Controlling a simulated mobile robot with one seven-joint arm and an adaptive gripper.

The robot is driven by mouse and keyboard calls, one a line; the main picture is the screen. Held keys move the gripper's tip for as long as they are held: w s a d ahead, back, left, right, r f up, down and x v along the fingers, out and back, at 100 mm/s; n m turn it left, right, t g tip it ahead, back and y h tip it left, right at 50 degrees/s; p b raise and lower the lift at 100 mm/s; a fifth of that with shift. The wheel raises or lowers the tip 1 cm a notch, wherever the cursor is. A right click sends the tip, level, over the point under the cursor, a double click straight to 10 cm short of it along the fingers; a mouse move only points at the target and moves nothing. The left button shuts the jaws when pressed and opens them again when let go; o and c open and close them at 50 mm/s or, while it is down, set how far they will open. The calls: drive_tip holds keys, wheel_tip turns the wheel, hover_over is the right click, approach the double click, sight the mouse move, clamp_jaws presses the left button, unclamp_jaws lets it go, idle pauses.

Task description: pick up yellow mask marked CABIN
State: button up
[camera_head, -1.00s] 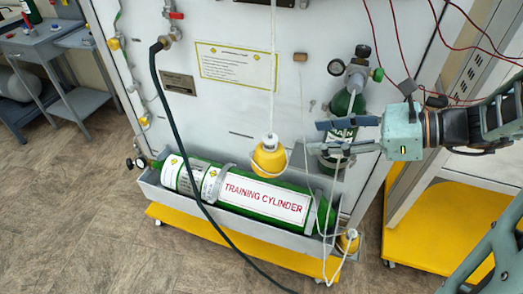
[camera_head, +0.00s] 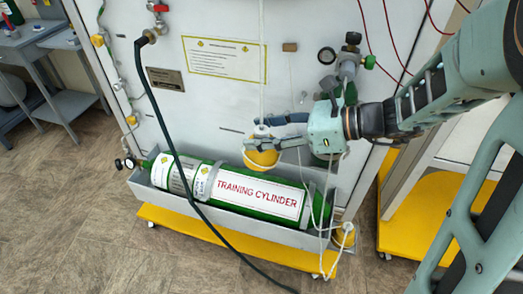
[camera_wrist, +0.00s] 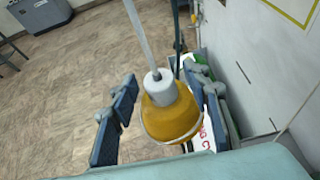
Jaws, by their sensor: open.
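A yellow mask (camera_head: 262,158) with a pale grey top hangs from a white tube in front of the white panel. It also shows in the wrist view (camera_wrist: 170,112), with a thin white strap around it. No CABIN marking is readable on it. My gripper (camera_head: 268,134) is open and reaches in from the right at the mask's upper part. In the wrist view one dark blue finger is left of the mask and the other right of it. The mask hangs between them; I cannot tell whether either finger touches it.
A green training cylinder (camera_head: 240,190) lies in a grey tray just below the mask. Another yellow mask (camera_head: 342,238) hangs low at the right with loose white cords. A valve assembly (camera_head: 348,60) stands above my gripper.

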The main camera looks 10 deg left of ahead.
drive_tip(key=shift+a, duration=0.1)
drive_tip(key=shift+c, duration=0.2)
clamp_jaws()
idle(0.4)
